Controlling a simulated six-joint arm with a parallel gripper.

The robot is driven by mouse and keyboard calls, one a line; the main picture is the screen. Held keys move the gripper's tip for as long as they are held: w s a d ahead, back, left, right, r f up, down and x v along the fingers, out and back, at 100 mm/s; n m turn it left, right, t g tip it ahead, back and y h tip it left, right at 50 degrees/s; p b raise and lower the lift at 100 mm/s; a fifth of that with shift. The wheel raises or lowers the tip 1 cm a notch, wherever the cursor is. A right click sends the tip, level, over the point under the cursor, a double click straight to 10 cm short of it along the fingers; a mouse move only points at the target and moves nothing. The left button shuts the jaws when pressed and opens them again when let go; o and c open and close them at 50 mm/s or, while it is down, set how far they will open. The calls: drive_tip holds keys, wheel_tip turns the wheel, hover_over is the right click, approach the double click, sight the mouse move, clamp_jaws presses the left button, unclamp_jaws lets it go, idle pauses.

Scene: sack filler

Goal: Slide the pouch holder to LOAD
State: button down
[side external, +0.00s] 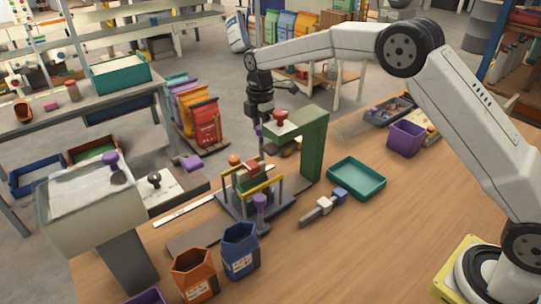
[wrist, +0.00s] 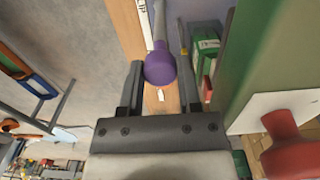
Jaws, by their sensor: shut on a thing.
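The pouch holder (side external: 252,192) is a dark carriage with yellow bars and upright posts, on the wooden bench. It stands at a white strip (side external: 186,210). A purple knob (wrist: 160,68) on a grey rod sits between the fingers of my gripper (wrist: 160,82) in the wrist view. In the side view my gripper (side external: 260,122) points down beside the green post (side external: 314,148), behind the holder, shut on this knob. The knob is mostly hidden there. I cannot tell how its rod joins the holder. I cannot read a LOAD mark.
The green post's arm carries a red knob (side external: 281,115) close to my gripper. A hopper (side external: 92,217) stands at left. Orange (side external: 195,274) and blue (side external: 240,250) bins stand in front. A teal tray (side external: 357,178) lies at right. Bench is clear toward the front right.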

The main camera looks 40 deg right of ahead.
drive_tip(key=a, duration=0.4)
drive_tip(key=shift+a, duration=0.2)
drive_tip(key=shift+c, duration=1.4)
unclamp_jaws()
wheel_tip(320, 180, up, 8)
